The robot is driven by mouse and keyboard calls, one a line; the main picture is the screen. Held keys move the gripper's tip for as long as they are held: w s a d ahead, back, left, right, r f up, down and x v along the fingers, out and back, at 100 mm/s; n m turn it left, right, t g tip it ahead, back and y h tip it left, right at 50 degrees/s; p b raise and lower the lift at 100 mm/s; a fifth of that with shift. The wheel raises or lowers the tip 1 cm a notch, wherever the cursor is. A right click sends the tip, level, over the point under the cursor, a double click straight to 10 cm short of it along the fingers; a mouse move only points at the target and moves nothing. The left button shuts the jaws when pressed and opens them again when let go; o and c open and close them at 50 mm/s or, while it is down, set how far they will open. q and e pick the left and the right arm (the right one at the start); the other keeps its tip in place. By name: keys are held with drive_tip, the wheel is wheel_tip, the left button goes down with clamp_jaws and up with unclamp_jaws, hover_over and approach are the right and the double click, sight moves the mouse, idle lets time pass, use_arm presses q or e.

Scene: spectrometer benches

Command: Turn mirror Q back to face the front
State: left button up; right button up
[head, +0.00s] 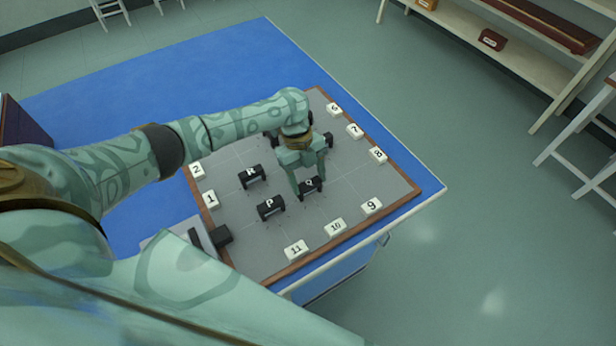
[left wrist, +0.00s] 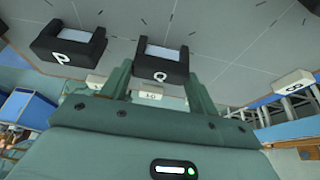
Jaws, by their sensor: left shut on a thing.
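Mirror Q (head: 313,186) is a small black block with a white letter Q, standing on the grey board (head: 335,195). In the left wrist view mirror Q (left wrist: 161,68) sits between the two green fingers, with a pale face on top. My left gripper (head: 307,184) reaches down from above and is shut on mirror Q. Its fingers also show in the left wrist view (left wrist: 160,82). The fingers hide part of the block in the head view. My right gripper is not in view.
Mirror P (head: 270,207) and mirror R (head: 252,176) stand just left of mirror Q. Another black block (head: 327,139) is partly hidden behind my gripper. White number tags, such as 10 (head: 335,227) and 9 (head: 371,205), line the board's edge. A dark box (head: 222,236) sits at its left corner.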

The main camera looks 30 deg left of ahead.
use_arm(q)
drive_tip(key=o, duration=1)
drive_tip(key=p+v, duration=0.3)
drive_tip(key=v, duration=1.3)
drive_tip(key=shift+r, duration=0.2)
drive_tip(key=shift+d+f, duration=0.1)
